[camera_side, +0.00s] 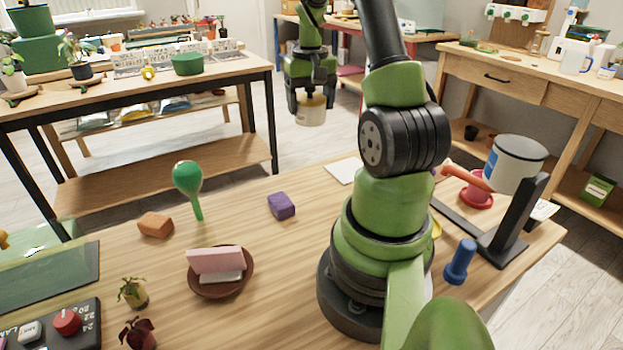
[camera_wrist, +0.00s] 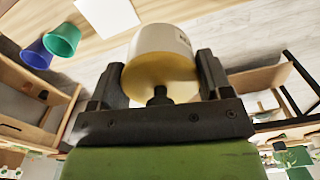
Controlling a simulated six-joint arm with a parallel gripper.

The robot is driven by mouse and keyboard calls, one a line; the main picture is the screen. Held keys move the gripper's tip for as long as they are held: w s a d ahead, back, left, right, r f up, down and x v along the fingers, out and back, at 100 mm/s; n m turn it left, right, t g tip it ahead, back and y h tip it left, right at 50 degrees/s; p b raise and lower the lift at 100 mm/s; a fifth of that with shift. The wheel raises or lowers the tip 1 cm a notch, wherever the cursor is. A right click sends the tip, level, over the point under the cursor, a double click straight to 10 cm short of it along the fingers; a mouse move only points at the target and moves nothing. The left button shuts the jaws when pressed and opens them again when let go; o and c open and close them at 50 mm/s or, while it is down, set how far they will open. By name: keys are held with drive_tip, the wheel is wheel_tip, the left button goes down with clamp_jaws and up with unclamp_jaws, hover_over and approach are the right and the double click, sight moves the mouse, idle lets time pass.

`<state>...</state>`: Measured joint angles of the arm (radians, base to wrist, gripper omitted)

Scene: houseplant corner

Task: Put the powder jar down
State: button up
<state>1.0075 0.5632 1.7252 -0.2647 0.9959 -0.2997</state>
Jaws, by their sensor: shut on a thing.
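The powder jar (camera_side: 311,111) is a short cream-coloured cylinder with a pale top. My gripper (camera_side: 311,92) is shut on it and holds it up, pointing down, in the upper middle of the side view. There the jar shows against the floor, past the far edge of the wooden table (camera_side: 240,245). In the wrist view the jar (camera_wrist: 160,60) sits between the two dark fingers of my gripper (camera_wrist: 160,78), with its yellowish end towards the camera. The exact height of the jar above the table cannot be told.
A white sheet (camera_side: 344,170) lies near the table's far edge. A purple block (camera_side: 281,206), a green balloon-shaped thing (camera_side: 188,178) and a brown dish (camera_side: 221,278) with a pink block stand left of my base. Bare wood lies between.

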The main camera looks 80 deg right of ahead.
wheel_tip(320, 180, down, 15)
drive_tip(key=shift+s+d, duration=0.1)
idle(0.7)
drive_tip(key=shift+f, duration=0.1)
drive_tip(key=o, duration=1.5)
drive_tip(key=shift+c, duration=0.2)
